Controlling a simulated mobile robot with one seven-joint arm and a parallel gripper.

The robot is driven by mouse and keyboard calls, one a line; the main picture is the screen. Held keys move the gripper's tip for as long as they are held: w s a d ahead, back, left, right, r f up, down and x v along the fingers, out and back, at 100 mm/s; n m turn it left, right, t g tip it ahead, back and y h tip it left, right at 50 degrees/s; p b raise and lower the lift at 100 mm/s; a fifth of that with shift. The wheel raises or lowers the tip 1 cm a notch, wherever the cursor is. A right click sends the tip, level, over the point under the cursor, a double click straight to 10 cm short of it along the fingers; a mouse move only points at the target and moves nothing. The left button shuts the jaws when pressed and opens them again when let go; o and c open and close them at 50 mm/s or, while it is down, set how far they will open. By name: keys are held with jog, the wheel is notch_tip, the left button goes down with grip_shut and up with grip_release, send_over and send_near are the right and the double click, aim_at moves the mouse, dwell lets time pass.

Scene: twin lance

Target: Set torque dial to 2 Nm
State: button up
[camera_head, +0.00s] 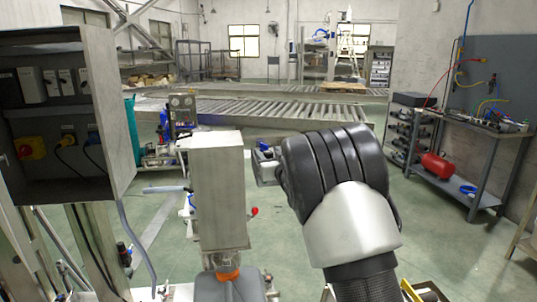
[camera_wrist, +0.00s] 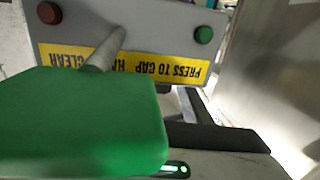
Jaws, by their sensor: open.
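I cannot make out a torque dial or its scale in either view. In the head view, a tall grey machine head (camera_head: 218,190) stands above an orange cap (camera_head: 228,273) on a grey container (camera_head: 228,290). My gripper (camera_head: 266,164) is to the right of that head, partly hidden by my black wrist. In the wrist view, a grey panel (camera_wrist: 150,30) carries a red button (camera_wrist: 49,13), a green button (camera_wrist: 203,34) and an upside-down yellow label (camera_wrist: 185,70). A large blurred green block (camera_wrist: 80,122) hides the lower left. My gripper is open; contact is unclear.
An open electrical cabinet (camera_head: 62,110) with switches and sockets stands at the left. A roller conveyor (camera_head: 270,112) crosses behind. A workbench (camera_head: 470,135) stands at the right, with a red tank (camera_head: 440,167) on its lower shelf. Green floor is free between conveyor and bench.

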jog(key=c, duration=1)
jog(key=shift+d+r+n+g+y+p, duration=0.2)
jog(key=shift+n+g+y+p, duration=0.1)
jog(key=shift+n+y+p, duration=0.35)
jog(key=shift+c, duration=0.2)
jog(key=shift+r+n+g+y+p, duration=0.15)
jog(key=shift+n+g+y+p, duration=0.55)
jog(key=shift+y+p, duration=0.35)
jog(key=shift+a+n+g+y+p, duration=0.1)
jog(key=shift+n+g+y+p, duration=0.5)
jog(key=shift+y, duration=0.3)
jog(key=shift+a+f, duration=0.1)
jog(key=shift+f, duration=0.15)
jog(key=shift+n+y, duration=0.25)
jog(key=shift+y, duration=0.05)
jog(key=o, duration=1)
jog(key=shift+f, duration=0.1)
